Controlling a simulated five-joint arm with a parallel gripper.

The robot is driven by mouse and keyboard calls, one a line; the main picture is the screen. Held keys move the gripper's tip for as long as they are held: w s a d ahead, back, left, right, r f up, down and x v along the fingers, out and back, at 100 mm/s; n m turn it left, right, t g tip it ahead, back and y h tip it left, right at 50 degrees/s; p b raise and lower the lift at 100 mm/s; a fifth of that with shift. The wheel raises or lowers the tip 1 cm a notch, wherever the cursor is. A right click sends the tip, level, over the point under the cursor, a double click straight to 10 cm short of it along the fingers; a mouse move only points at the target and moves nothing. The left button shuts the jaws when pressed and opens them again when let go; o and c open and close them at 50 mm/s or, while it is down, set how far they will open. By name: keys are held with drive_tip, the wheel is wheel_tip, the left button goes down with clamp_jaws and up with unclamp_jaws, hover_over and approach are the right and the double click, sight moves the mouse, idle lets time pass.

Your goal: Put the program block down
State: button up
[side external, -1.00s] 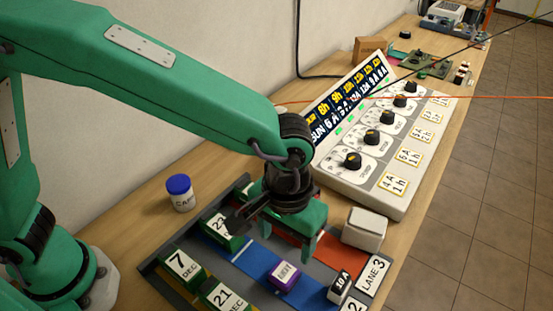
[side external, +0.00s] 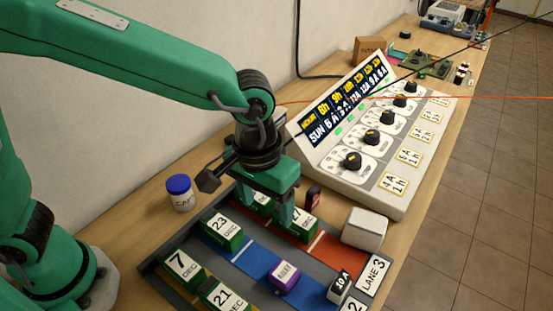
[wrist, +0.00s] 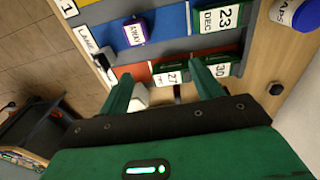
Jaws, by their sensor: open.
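My gripper (side external: 266,210) is open over the far end of the red lane, its fingers pointing down. In the wrist view the fingertips (wrist: 165,72) are near a green block marked 27 DEC (wrist: 172,76), with nothing visibly clamped. That block also shows in the side view (side external: 298,222), beside a finger. A green 30 DEC block (wrist: 218,69) sits next to it on the lane. A purple block marked AWAY (wrist: 135,30) lies on the blue lane, also in the side view (side external: 284,277). No label names the program block, so I cannot tell which it is.
Green blocks 23 DEC (side external: 221,234), 7 DEC (side external: 183,268) and 21 DEC (side external: 225,296) stand on the lanes. A small black-and-red item (side external: 313,198) stands behind the red lane. A white box (side external: 365,228), dial panel (side external: 385,140) and blue-capped jar (side external: 180,192) are nearby.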

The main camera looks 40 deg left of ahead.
drive_tip(key=a+r+t, duration=0.1)
drive_tip(key=a+r, duration=0.2)
drive_tip(key=a, duration=0.5)
drive_tip(key=a+r+t, duration=0.1)
drive_tip(key=a+r, duration=0.3)
drive_tip(key=a, duration=0.3)
drive_tip(key=s+a+t, duration=0.3)
drive_tip(key=s+a, duration=0.4)
drive_tip(key=a, duration=0.4)
drive_tip(key=shift+s+a+r+y, duration=0.2)
drive_tip(key=shift+r+y, duration=0.1)
